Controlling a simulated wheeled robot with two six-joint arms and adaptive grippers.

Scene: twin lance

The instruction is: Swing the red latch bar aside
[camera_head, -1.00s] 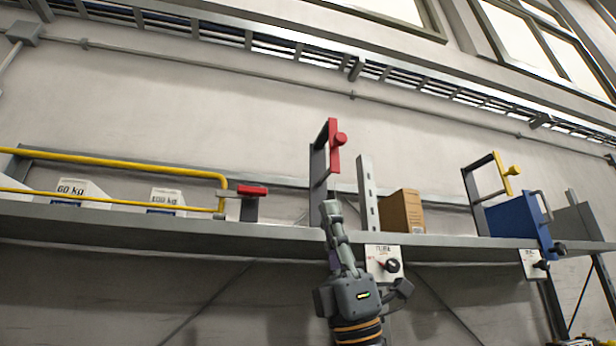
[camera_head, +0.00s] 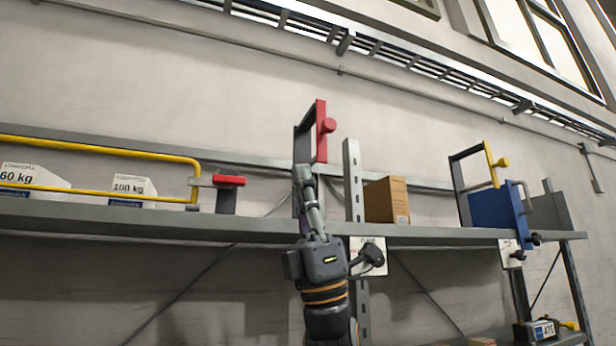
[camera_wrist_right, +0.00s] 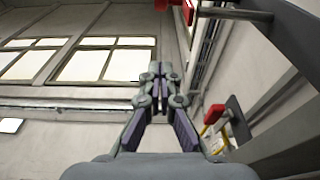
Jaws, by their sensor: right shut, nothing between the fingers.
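The red latch bar (camera_head: 321,132) stands upright with a round red knob (camera_head: 327,125) at the front of a dark grey frame (camera_head: 300,150) above the shelf. Part of it shows at the top edge of the right wrist view (camera_wrist_right: 188,12). My right gripper (camera_head: 302,172) is shut and empty, pointing up. In the head view its tips are below and left of the knob, overlapping the frame. In the right wrist view the closed fingertips (camera_wrist_right: 157,70) are left of and below the red part, with a visible gap. My left gripper is in neither view.
A short red handle (camera_head: 229,180) sits at the end of a yellow rail (camera_head: 100,148) on the left. A grey upright post (camera_head: 352,180) and a cardboard box (camera_head: 388,200) are close on the right. Farther right is a blue box (camera_head: 495,208) with a yellow bar (camera_head: 491,163).

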